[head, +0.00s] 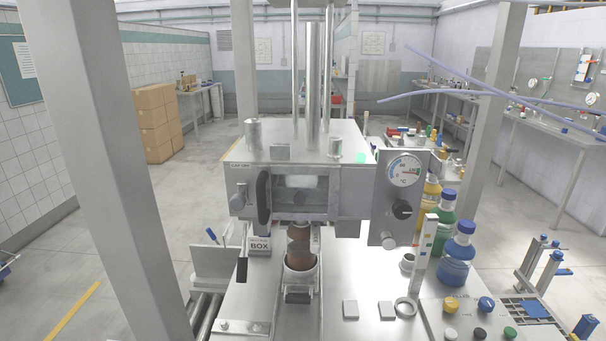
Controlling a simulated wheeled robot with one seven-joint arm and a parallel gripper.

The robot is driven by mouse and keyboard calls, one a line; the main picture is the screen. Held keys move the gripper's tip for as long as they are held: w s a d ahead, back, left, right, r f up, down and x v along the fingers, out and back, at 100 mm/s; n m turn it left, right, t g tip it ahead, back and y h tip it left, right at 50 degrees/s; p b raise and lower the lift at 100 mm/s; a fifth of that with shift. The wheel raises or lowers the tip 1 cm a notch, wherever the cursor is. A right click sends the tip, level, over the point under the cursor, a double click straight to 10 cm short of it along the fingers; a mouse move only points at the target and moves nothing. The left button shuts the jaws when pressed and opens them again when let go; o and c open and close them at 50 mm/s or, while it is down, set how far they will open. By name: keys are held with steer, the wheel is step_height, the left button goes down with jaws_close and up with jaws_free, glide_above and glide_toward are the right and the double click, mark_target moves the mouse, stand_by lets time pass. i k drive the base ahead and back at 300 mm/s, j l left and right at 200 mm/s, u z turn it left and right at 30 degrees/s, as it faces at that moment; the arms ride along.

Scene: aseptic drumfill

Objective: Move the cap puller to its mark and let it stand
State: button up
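I cannot pick out the cap puller or its mark with certainty. A grey ring (405,307) lies on the steel counter (335,285) at front right. Two small square grey plates (350,310) lie to its left. A brown cylindrical piece (299,245) stands in a white round collar (300,271) below the middle of the steel filling head (300,170). A dark upright handle (263,197) is at the head's front left. No gripper of mine can be made out, so whether it holds anything is hidden.
A gauge panel (400,198) stands at the head's right. Blue (456,262), green and yellow bottles stand behind a panel of knobs (468,318). Thick grey posts (110,170) rise on both sides.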

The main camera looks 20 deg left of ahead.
mark_target(237, 202)
steer(key=u, duration=1.35)
steer(key=l+u, duration=0.35)
steer(key=i+l+u, duration=0.1)
steer(key=l+u, duration=0.25)
